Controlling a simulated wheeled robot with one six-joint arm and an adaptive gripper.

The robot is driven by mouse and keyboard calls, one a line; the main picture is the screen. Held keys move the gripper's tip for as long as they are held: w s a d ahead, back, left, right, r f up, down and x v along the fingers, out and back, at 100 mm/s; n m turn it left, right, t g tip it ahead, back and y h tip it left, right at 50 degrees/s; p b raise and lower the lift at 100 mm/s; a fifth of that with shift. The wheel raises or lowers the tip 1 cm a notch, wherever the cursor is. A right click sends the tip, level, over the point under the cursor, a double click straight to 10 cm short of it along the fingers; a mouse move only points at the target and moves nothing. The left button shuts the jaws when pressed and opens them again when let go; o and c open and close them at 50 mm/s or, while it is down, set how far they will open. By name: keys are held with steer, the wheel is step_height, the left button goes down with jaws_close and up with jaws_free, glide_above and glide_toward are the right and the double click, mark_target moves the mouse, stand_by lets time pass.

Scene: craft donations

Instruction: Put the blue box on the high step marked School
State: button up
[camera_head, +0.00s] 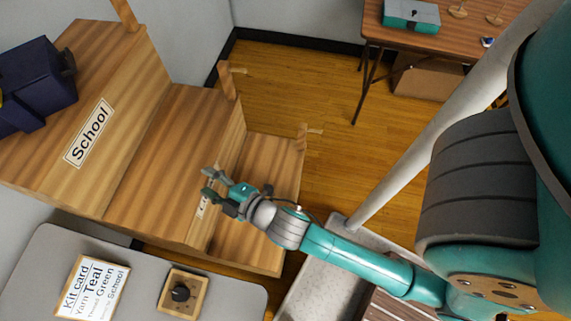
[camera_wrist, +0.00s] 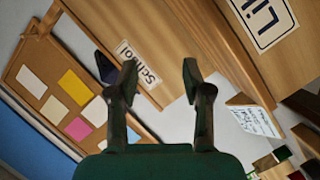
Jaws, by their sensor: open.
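The high step (camera_head: 55,185) is the top level of a wooden stepped stand and carries a "School" label (camera_head: 89,132). A bulky dark blue item (camera_head: 35,82) stands on it, cut off by the left edge; I cannot tell if it is the blue box. A dark blue corner shows near the School label (camera_wrist: 139,63) in the wrist view. My gripper (camera_head: 211,182) is open and empty, above the lower steps and right of the School step. Its two fingers (camera_wrist: 160,82) are apart in the wrist view, with nothing between them. No other blue box is clear.
A brown table (camera_head: 459,35) at the upper right holds a teal case (camera_head: 411,16). Wooden posts rise at the steps' edges. Floor (camera_head: 300,85) between is clear.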

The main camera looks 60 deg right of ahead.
steer(key=s+d+r+m+g, duration=0.1)
steer(key=s+m, duration=0.9)
steer(key=s, duration=1.7)
steer(key=shift+d+r, duration=0.5)
steer(key=shift+r, duration=0.45)
